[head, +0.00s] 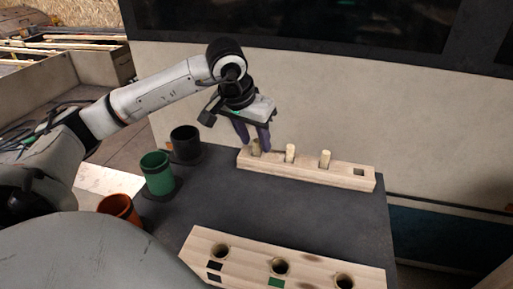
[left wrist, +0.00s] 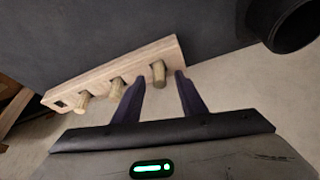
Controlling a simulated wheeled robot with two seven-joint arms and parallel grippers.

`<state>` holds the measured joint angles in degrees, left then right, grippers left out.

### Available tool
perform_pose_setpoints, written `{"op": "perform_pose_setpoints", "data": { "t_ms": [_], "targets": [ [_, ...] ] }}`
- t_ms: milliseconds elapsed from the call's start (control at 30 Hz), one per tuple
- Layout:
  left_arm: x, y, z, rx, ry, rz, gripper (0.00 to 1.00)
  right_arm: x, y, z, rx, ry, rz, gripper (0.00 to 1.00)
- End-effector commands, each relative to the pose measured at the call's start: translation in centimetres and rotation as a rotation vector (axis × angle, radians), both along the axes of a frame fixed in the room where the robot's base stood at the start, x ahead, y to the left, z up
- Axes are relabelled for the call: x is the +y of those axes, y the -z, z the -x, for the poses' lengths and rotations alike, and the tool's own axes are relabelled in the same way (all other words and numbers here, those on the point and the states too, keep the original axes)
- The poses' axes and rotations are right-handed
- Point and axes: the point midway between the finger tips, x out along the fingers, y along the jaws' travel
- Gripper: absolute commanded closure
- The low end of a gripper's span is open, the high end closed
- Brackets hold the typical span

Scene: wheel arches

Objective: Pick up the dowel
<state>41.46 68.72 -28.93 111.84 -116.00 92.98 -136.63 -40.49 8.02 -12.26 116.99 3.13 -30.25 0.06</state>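Three wooden dowels stand upright in a long pale wooden rack (head: 345,180) at the back of the table: a left one (head: 256,146), a middle one (head: 290,153) and a right one (head: 325,159). My left gripper (head: 254,148) is open above the rack's left end, pointing down. In the left wrist view, the end dowel (left wrist: 158,72) shows between the tips of my open left gripper (left wrist: 160,77), with a gap on each side. The other two dowels (left wrist: 117,88) (left wrist: 83,97) stand clear of the fingers. My right gripper is not in view.
A black cup (head: 185,143), a green cup (head: 157,172) and an orange cup (head: 119,208) stand along the table's left side. A wooden block (head: 310,268) with round holes lies at the front. The dark table (head: 270,205) is clear between rack and block.

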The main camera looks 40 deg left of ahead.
Motion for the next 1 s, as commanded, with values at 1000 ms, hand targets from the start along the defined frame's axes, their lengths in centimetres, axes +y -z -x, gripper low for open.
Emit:
{"op": "perform_pose_setpoints", "data": {
  "t_ms": [1000],
  "targets": [
    [0.2,0.4,-0.7,-0.003,0.000,-0.001,1.00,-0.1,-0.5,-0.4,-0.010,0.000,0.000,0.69]
  ]
}}
